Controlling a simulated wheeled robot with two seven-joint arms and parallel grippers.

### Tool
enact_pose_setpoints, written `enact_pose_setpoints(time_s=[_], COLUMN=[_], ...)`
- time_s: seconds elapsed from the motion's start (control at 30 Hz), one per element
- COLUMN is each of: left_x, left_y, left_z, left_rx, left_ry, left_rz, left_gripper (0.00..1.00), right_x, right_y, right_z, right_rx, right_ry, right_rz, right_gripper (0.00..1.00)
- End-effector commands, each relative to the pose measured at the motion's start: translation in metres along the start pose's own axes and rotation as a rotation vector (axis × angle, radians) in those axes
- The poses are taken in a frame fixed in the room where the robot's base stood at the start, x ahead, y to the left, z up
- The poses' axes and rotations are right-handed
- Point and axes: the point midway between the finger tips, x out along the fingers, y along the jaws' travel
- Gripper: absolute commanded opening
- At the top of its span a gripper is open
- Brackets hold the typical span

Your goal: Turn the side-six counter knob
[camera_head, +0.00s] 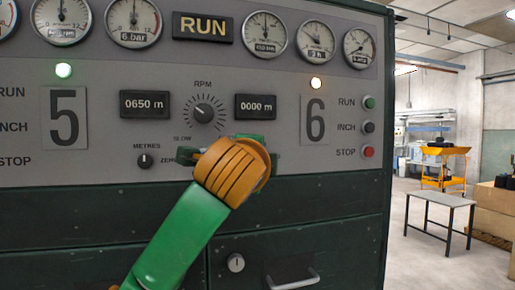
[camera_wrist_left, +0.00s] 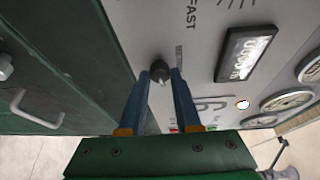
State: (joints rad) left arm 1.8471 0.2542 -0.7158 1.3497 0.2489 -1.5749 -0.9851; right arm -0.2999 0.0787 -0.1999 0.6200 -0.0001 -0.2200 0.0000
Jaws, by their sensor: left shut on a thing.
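The side-six counter knob (camera_wrist_left: 160,69) is a small dark knob on the grey panel, seen in the left wrist view. My left gripper (camera_wrist_left: 160,78) has its two blue-grey fingers shut on it, one on each side. In the head view my orange wrist and green gripper body (camera_head: 250,139) cover the knob. The side-six counter (camera_head: 256,107) reads 0000 m just above the gripper and also shows in the left wrist view (camera_wrist_left: 244,54). My right gripper is in neither view.
The side-five counter (camera_head: 145,104) reads 0650 m, with its own knob (camera_head: 145,160) below. The RPM dial (camera_head: 203,111) sits between the counters. RUN, INCH and STOP buttons (camera_head: 368,128) are at the right. A drawer handle (camera_head: 292,281) juts out below.

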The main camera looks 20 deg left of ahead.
Motion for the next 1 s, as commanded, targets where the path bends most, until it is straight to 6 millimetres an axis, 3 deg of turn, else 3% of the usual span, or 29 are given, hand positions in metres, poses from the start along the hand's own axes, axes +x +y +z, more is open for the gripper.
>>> enact_pose_setpoints(time_s=[0.23,0.83,0.87,0.93,1.0], left_x=[-0.0002,-0.0001,-0.0001,-0.0001,-0.0001], left_y=[-0.0032,-0.0021,-0.0021,-0.0019,-0.0017], left_z=[0.0006,0.0004,0.0004,0.0003,0.0002], left_rx=[0.077,0.105,0.105,0.105,0.105], left_ry=[-0.005,-0.007,-0.007,-0.006,-0.006], left_rz=[0.031,0.041,0.041,0.041,0.042], left_gripper=[0.0,0.0,0.4,0.59,0.62], right_x=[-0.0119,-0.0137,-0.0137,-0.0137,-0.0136], right_y=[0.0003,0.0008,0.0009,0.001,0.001], right_z=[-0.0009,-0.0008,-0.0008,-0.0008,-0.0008], right_rx=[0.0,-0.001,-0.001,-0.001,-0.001], right_ry=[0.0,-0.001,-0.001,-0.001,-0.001], right_rz=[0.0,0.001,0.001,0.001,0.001], right_gripper=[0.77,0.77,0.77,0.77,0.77])
